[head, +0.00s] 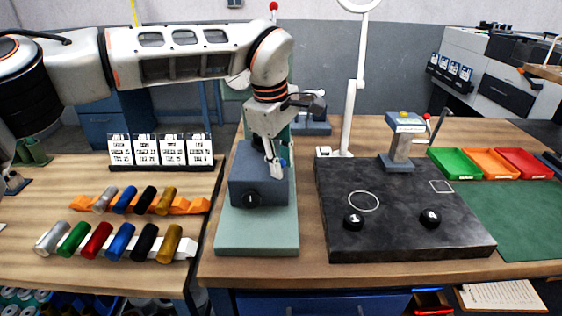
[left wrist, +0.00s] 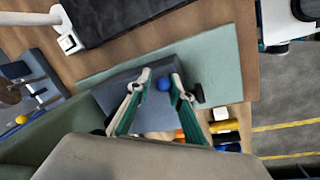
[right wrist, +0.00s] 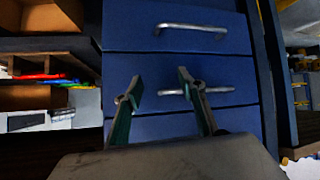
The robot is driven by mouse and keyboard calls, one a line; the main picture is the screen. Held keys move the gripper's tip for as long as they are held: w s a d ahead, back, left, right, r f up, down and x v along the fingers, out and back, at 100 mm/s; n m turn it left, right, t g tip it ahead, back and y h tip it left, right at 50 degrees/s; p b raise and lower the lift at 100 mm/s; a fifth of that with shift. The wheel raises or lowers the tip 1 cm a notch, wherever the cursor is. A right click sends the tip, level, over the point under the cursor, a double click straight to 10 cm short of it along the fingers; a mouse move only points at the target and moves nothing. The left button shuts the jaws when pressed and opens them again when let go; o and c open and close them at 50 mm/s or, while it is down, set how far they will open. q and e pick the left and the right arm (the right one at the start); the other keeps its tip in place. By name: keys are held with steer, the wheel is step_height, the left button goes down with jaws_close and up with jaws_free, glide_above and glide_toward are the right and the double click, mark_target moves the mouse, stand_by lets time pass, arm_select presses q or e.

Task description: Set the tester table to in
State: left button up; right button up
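The tester is a grey block (head: 258,182) on a pale green base (head: 256,238), with a black round knob (head: 250,198) on its front. A small blue ball (head: 284,162) shows at its top right, partly hidden by my left gripper (head: 273,166). In the left wrist view the blue ball (left wrist: 163,84) lies between the fingertips of the left gripper (left wrist: 162,76), with gaps at the sides. This gripper is open and points down at the block. I cannot tell whether it touches the ball. My right gripper (right wrist: 159,80) is open and empty, facing blue drawers.
A dark slab (head: 390,235) with two numbered black knobs lies right of the tester. A white lamp post (head: 350,115) and a grey lever stand (head: 400,145) are behind. Coloured cylinders (head: 122,240) lie on racks at left. Drawer handles (right wrist: 190,28) face the right gripper.

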arm_select(q)
step_height(320, 180, up, 12)
steer(key=s+a, duration=0.1)
steer(key=s, duration=0.1)
steer(key=shift+a, duration=0.15)
steer(key=shift+f, duration=0.1)
stand_by(0.4)
